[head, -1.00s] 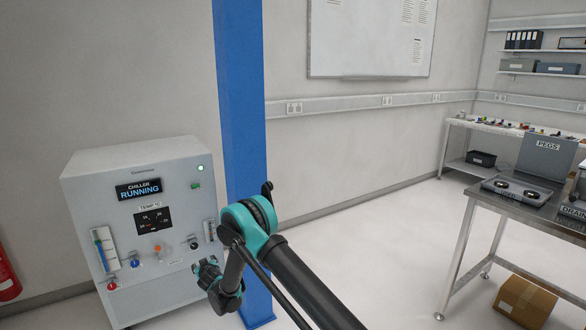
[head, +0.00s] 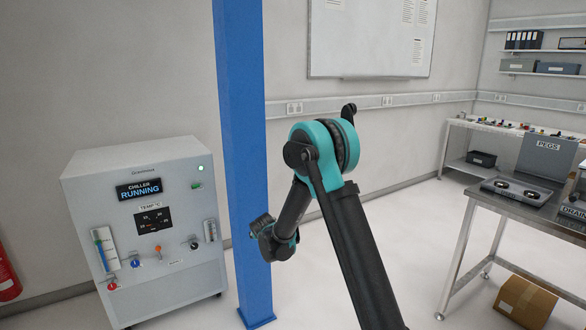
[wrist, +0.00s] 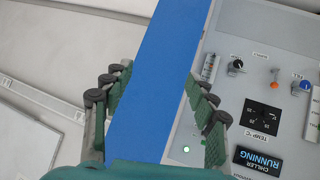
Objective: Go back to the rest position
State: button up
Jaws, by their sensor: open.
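My gripper shows in the wrist view (wrist: 155,100) with its two fingers spread apart and nothing between them; the blue column is seen beyond the gap. In the head view my arm is folded at the elbow, and its lower end (head: 268,238) hangs in front of the blue column (head: 241,140), to the right of the chiller. The fingers are small and partly hidden in the head view. The grey chiller (head: 185,240) stands at left, its display reading "CHILLER RUNNING" and a green light lit. It also shows at the right of the wrist view (wrist: 265,60).
A steel table (head: 500,200) with a "PEGS" board stands at right, a cardboard box (head: 525,302) beneath it. A red cylinder (head: 7,275) is at the far left edge. A whiteboard (head: 370,40) hangs on the back wall. The floor between column and table is clear.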

jog(key=s+d+r+m+g+h, duration=0.1)
jog(key=s+d+r+g, duration=0.15)
jog(key=s+d, duration=0.75)
jog(key=s+d+r+m+g+h, duration=0.1)
jog(key=s+d+r, duration=0.3)
jog(key=s+d, duration=0.55)
jog(key=s+d+f+m+g, duration=0.1)
jog(key=s+d, duration=0.5)
jog(key=s, duration=0.5)
jog(key=s+d+f+m+g, duration=0.1)
jog(key=s+d+f, duration=0.1)
jog(key=s+d, duration=0.4)
jog(key=s, duration=0.5)
jog(key=shift+f, duration=0.25)
jog(key=shift+g, duration=0.25)
